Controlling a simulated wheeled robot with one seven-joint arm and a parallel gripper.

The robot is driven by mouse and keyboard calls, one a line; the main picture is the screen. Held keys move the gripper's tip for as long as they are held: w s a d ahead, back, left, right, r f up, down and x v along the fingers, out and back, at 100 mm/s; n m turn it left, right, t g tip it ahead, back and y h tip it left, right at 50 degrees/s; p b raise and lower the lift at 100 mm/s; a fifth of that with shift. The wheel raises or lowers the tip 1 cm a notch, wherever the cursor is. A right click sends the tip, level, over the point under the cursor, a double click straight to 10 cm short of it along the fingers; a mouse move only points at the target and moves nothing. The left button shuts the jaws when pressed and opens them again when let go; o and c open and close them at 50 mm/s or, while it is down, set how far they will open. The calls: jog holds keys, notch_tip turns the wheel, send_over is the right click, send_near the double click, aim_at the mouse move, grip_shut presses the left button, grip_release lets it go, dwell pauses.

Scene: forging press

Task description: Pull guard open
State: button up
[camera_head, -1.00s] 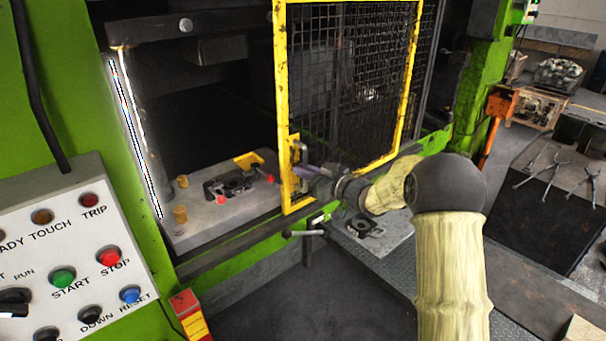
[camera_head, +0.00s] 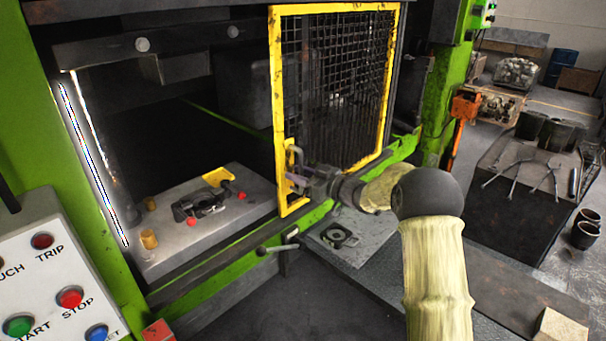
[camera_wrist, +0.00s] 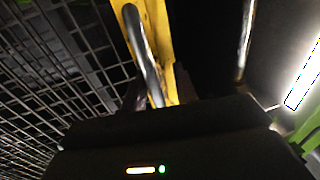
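The guard (camera_head: 278,105) is a yellow frame with dark wire mesh, standing upright at the right part of the press opening. Its bar handle (camera_head: 296,154) is on the yellow left upright. In the wrist view, the metal handle (camera_wrist: 141,52) runs down beside the yellow upright (camera_wrist: 158,30) towards my gripper. My gripper (camera_head: 298,176) is at the handle's lower part and appears shut on it; its fingertips are mostly hidden. The left part of the opening is uncovered, with the die block (camera_head: 180,242) in plain view.
A control panel (camera_head: 28,270) is at the lower left. A lever (camera_head: 278,248) sticks out below the guard. A grey plate (camera_head: 365,245) lies below my wrist. A dark table (camera_head: 510,205) with tongs is at the right. An orange post (camera_head: 457,135) stands beyond the press.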

jog(key=shift+s+a, duration=0.1)
jog(key=shift+a, duration=0.05)
jog(key=shift+d, duration=0.4)
jog(key=b+v, duration=0.6)
jog(key=v, duration=1.1)
